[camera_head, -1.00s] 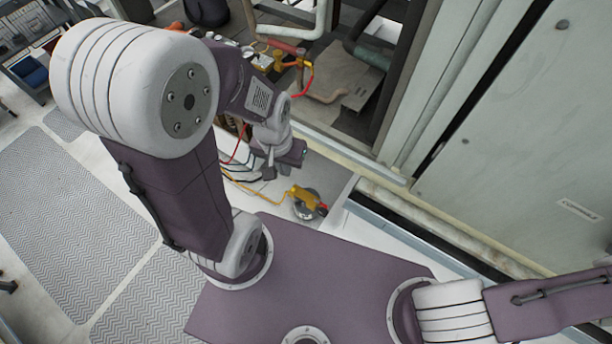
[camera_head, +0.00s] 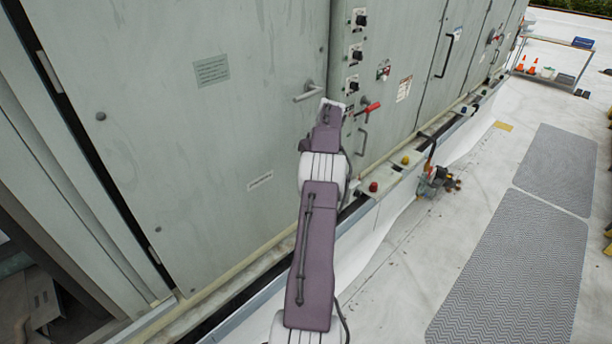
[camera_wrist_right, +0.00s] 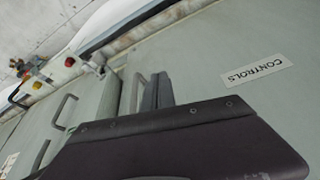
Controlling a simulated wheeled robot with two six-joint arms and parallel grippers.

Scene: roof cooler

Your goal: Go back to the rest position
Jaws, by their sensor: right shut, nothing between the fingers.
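My right arm (camera_head: 315,240) reaches up from the bottom of the head view, stretched out along the grey cabinet. Its far end, with the right gripper (camera_head: 332,104), is in front of the cabinet near a metal door handle (camera_head: 308,92). The fingers are too small there to make out. In the right wrist view, the right gripper (camera_wrist_right: 157,90) shows as narrow grey fingers close together beyond a large purple part of my arm, shut and empty. My left arm and left gripper are in neither current view.
The grey cabinet door (camera_head: 190,110) fills the left; its CONTROLS label also shows in the right wrist view (camera_wrist_right: 257,70). A red lever (camera_head: 368,108) and knobs are right of the gripper. A valve assembly (camera_head: 436,180) stands on the floor. Grey mats (camera_head: 510,270) lie at right, with open floor between.

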